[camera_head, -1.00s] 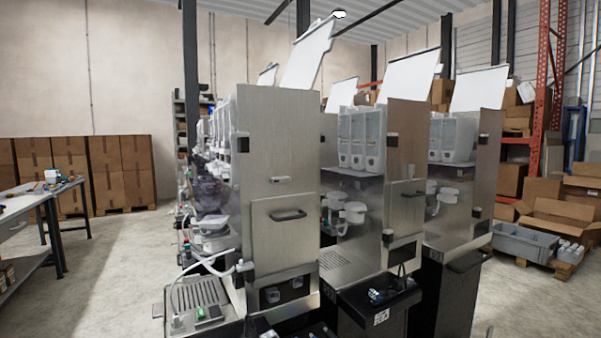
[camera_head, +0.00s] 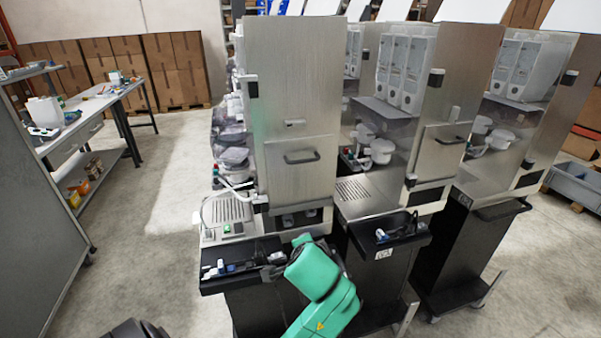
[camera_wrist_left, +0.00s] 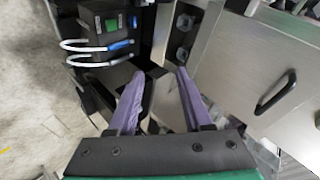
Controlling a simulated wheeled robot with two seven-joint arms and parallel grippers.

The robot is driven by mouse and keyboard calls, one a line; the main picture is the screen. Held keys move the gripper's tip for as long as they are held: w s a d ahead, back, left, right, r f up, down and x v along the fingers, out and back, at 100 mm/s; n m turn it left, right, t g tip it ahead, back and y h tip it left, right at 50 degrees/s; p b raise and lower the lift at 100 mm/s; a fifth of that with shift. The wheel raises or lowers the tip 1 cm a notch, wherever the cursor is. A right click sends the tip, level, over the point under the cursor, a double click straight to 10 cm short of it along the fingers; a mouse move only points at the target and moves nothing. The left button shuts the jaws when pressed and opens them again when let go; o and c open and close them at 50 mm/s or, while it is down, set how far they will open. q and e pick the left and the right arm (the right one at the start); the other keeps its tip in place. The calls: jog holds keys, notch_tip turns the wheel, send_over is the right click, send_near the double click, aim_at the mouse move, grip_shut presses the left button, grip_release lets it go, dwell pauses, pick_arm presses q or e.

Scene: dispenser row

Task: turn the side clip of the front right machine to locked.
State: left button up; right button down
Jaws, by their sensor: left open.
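The nearest machine (camera_head: 292,110) has a steel door with a dark handle (camera_head: 302,157). The handle also shows in the wrist view (camera_wrist_left: 276,92). Small black clips sit on its door's left edge, an upper one (camera_head: 251,89) and a lower one (camera_head: 260,204); whether they are locked is too small to tell. Two more machines stand to the right, a middle one (camera_head: 468,80) and a far right one (camera_head: 556,110), each with a black edge clip. My left gripper (camera_wrist_left: 158,88) is open and empty, low in front of the nearest machine. My right gripper is out of view.
Black trays (camera_head: 240,272) project low from the machines' fronts. White hoses and a green-screen box (camera_wrist_left: 112,24) are close to the left gripper. A workbench (camera_head: 95,110) stands at the left, with open floor (camera_head: 170,210) between.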

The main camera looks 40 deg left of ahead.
pick_arm(q)
jog(key=w+a+r+m+t+y, duration=0.15)
jog(key=w+r+y, duration=0.25)
jog(key=r, duration=0.8)
jog(key=y, duration=0.4)
send_near(297, 125)
jog(key=shift+t, duration=0.45)
jog(key=p+x, duration=0.6)
jog(key=x, duration=0.1)
jog(key=shift+a, duration=0.3)
jog(key=shift+w+a+f, duration=0.25)
jog(key=shift+w+a, duration=0.1)
jog(key=shift+a, duration=0.05)
grip_shut()
